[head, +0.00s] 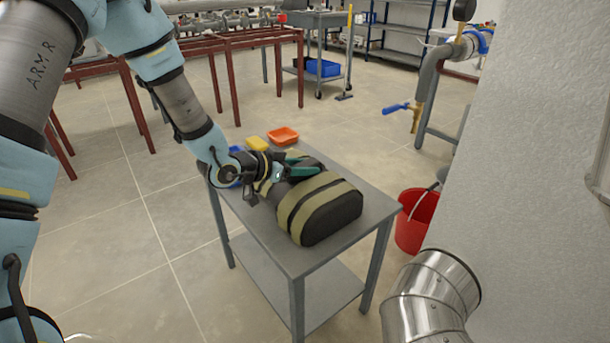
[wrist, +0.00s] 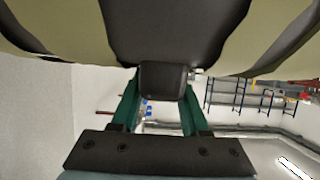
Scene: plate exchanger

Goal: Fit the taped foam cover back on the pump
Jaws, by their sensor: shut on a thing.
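The foam cover (head: 333,217) is a rounded dark block with beige tape bands. In the head view it is at the small grey table's top; whether it rests there or is held just above, I cannot tell. My gripper (head: 293,168) is at its far left end. In the wrist view my gripper's green fingers (wrist: 162,100) are shut on a dark tab (wrist: 163,80) that sticks out from the cover (wrist: 160,35), which fills the top of that view. I cannot make out the pump in either view.
The grey table (head: 262,218) also holds an orange tray (head: 284,135), a yellow item (head: 257,143) and a blue item partly behind my arm. A red bucket (head: 416,222) stands right of it. A shiny metal elbow (head: 432,298) and white wall (head: 530,150) bound the right.

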